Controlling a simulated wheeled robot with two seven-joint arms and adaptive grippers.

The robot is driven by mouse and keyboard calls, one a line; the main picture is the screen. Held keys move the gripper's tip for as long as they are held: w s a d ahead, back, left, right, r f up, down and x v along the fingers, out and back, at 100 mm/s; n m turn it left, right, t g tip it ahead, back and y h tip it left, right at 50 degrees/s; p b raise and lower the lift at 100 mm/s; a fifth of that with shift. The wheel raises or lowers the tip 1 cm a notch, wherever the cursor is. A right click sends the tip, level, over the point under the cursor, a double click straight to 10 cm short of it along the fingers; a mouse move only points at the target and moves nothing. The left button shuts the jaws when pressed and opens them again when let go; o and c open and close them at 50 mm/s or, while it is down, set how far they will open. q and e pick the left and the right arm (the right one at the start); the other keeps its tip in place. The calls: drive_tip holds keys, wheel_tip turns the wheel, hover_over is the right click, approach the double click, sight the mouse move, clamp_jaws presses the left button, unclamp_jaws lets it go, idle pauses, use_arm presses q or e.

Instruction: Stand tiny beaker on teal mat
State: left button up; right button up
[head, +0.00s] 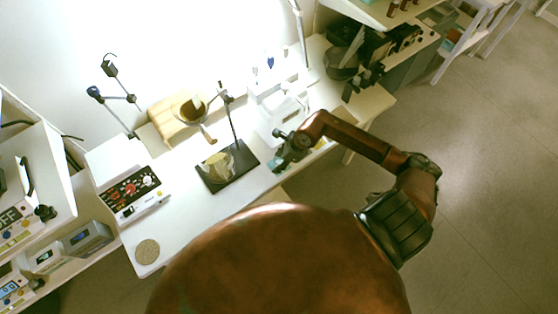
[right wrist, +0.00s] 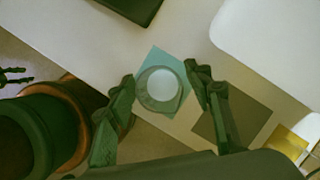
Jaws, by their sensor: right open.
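In the right wrist view the tiny beaker (right wrist: 161,88) is a clear round vessel with a pale round middle, seen from above. It appears upright over the teal mat (right wrist: 154,57), a small blue-green square, and hides much of it. My right gripper (right wrist: 160,72) is open, with one finger on each side of the beaker and a visible gap to each. In the head view my right gripper (head: 281,152) is low over the front edge of the white table and hides most of the beaker area. My left gripper is not in view.
A brown square mat (right wrist: 245,115) lies right of the teal one. In the head view a black stand base (head: 236,177) with a yellowish vessel is to the left. A panelled device (head: 130,195) and a round coaster (head: 147,251) lie farther left. White equipment (head: 284,112) stands behind.

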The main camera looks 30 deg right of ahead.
drive_tip(key=shift+r, duration=0.1)
drive_tip(key=v, duration=1.2)
drive_tip(key=shift+p, duration=0.4)
